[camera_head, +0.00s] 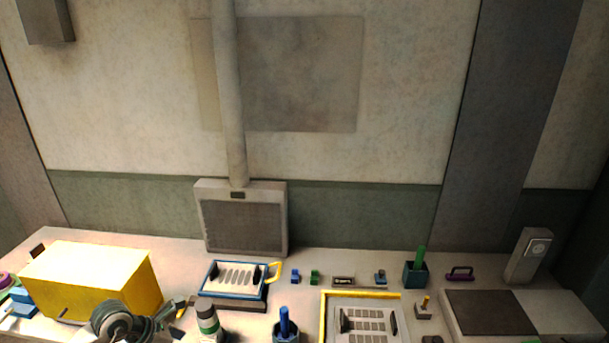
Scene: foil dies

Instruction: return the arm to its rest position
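A grey, rounded mechanical part, apparently my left arm, shows at the bottom left in front of the yellow box (95,275). Its dark end, apparently my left gripper (178,306), is beside the box's right corner and left of a bottle with a green band (207,320). It is too small and crowded to tell whether the fingers are open or shut, or hold anything. My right arm and gripper are not in view.
A blue-rimmed tray (234,280) with a yellow handle, a yellow-framed tray (325,318), a blue holder (286,332) and a green holder (415,274) stand on the bench. A grey panel unit (243,225) is against the wall. A dark-topped block (575,312) lies right.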

